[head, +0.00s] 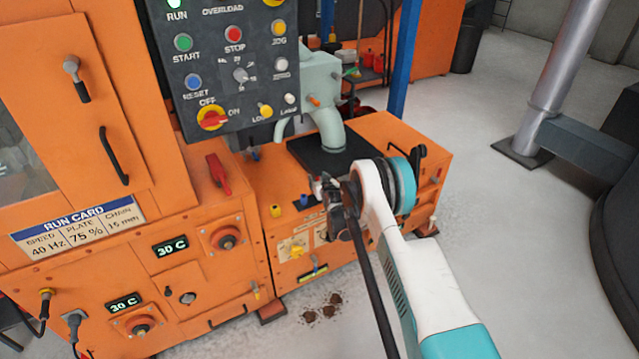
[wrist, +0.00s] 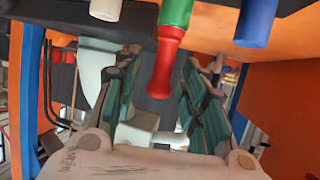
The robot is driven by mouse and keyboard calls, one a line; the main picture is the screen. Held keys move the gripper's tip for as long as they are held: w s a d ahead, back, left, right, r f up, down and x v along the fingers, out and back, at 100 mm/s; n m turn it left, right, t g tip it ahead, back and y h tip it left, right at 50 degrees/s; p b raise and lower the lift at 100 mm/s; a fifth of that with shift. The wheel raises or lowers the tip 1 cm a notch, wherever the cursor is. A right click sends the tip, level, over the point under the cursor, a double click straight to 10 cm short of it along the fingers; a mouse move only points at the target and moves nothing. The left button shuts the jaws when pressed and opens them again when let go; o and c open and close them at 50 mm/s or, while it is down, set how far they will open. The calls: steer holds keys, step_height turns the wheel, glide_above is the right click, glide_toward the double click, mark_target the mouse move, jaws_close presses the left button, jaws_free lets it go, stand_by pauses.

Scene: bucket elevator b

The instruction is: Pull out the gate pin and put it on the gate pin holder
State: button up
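My gripper (head: 332,188) is in front of the low orange box, beside its small coloured knobs. In the wrist view my gripper (wrist: 160,98) has its two teal-padded fingers apart. A red-and-green peg (wrist: 166,65) shows between the fingers, with a visible gap to the left finger; contact on the right is unclear. A white peg (wrist: 105,10) and a blue peg (wrist: 255,22) show on either side of it. I cannot tell for sure which piece is the gate pin, or where its holder is.
The control panel (head: 215,110) hangs above the orange machine (head: 130,200). A pale green spout (head: 322,90) stands behind my gripper. A blue post (head: 405,60) rises behind the low orange box (head: 425,175).

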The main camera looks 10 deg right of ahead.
jaws_close()
steer(key=shift+r, duration=0.7)
stand_by(0.6)
steer(key=shift+r+p, duration=1)
steer(key=shift+r, duration=1.7)
steer(key=shift+r, duration=0.1)
steer(key=shift+r+p, duration=0.55)
steer(key=shift+r, duration=1.35)
